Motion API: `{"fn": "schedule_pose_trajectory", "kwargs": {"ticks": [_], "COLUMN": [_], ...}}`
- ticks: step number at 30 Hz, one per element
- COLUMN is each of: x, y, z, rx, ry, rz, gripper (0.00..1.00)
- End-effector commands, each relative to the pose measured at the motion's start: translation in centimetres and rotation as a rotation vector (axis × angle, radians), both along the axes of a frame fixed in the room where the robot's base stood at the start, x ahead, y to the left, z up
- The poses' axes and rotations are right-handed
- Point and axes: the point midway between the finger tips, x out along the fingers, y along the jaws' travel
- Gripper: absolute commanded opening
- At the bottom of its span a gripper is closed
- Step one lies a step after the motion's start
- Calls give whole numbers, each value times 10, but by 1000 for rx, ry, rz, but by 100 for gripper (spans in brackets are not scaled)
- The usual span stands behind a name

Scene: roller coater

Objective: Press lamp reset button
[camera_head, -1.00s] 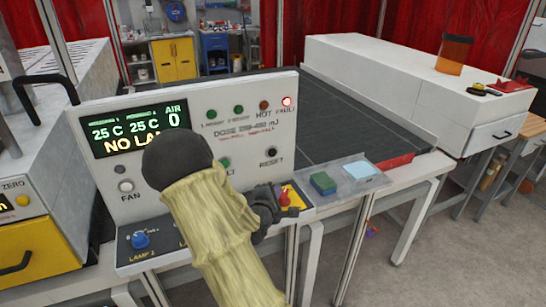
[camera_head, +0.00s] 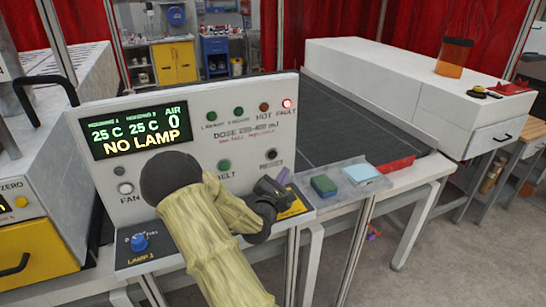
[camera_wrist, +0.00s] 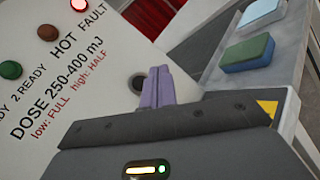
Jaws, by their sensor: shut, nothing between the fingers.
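The reset button (camera_head: 271,154) is a small dark round button on the lower right of the white control panel (camera_head: 190,115), above the label RESET. In the wrist view the button (camera_wrist: 138,83) shows just left of my fingertips, partly hidden by them. My gripper (camera_head: 284,176) is shut and empty, with light purple fingertips below and to the right of the button in the head view. The fingers (camera_wrist: 158,86) also show pressed together in the wrist view. I cannot tell whether they touch the panel. The display (camera_head: 140,128) reads NO LAMP, and the red FAULT light (camera_head: 287,103) is lit.
A green BELT button (camera_head: 224,165) and white FAN button (camera_head: 126,188) are on the same panel. A blue lamp knob (camera_head: 139,242) is on the ledge below. A tray with a green-blue block (camera_head: 323,185) and pale pad (camera_head: 361,173) lies right of the panel.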

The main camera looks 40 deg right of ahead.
Motion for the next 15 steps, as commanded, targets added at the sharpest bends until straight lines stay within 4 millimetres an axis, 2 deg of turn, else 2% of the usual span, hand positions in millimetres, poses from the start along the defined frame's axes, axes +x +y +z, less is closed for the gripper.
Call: {"fn": "schedule_pose_trajectory", "kwargs": {"ticks": [15], "x": [57], "y": [-14], "z": [0], "rx": [0], "ry": [0], "rz": [0], "gripper": [0]}}
